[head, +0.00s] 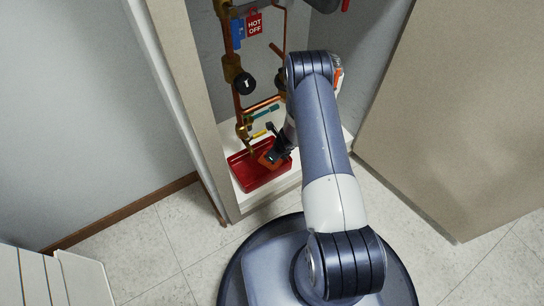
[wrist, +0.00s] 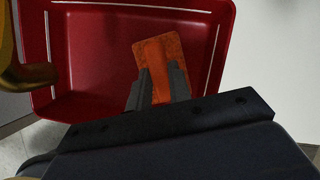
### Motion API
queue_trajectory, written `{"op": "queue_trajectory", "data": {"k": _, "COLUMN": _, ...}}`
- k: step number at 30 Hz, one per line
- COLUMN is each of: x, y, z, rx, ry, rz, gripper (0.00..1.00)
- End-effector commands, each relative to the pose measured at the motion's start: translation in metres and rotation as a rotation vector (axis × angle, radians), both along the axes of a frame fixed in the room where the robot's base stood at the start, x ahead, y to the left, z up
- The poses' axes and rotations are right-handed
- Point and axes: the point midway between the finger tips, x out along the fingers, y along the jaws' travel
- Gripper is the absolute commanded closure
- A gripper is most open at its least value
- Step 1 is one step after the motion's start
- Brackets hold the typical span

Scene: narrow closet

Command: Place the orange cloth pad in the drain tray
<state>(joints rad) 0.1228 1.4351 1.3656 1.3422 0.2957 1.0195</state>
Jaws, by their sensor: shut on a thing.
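The drain tray (head: 256,181) is a red rectangular tray on the white closet floor, below the copper pipes. It fills the upper part of the wrist view (wrist: 92,65). The orange cloth pad (wrist: 158,52) is between the fingers of my gripper (wrist: 158,88), which is shut on it. The pad's far end sticks out beyond the fingertips, over the inside of the tray. I cannot tell whether the pad touches the tray's bottom. In the head view my gripper (head: 276,155) is over the tray's right part, and the pad (head: 265,158) shows only in small part.
Copper pipes with valves (head: 240,95) rise above and behind the tray, with a red HOT OFF tag (head: 254,25). A brass fitting (wrist: 24,75) is close at the left in the wrist view. The closet's side walls and an open door panel (head: 455,120) narrow the space.

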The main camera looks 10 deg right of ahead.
Motion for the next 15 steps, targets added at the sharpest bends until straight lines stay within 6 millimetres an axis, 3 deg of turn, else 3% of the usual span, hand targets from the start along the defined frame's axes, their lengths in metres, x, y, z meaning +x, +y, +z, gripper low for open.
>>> {"op": "queue_trajectory", "data": {"k": 8, "x": 0.0003, "y": -0.0001, "z": -0.0024, "rx": -0.001, "ry": -0.001, "rz": 0.000, "gripper": 0.99}}
{"op": "queue_trajectory", "data": {"k": 9, "x": 0.0003, "y": -0.0001, "z": -0.0023, "rx": -0.001, "ry": -0.001, "rz": 0.000, "gripper": 0.80}}
{"op": "queue_trajectory", "data": {"k": 15, "x": 0.0002, "y": -0.0001, "z": -0.0011, "rx": 0.000, "ry": 0.000, "rz": 0.000, "gripper": 0.64}}
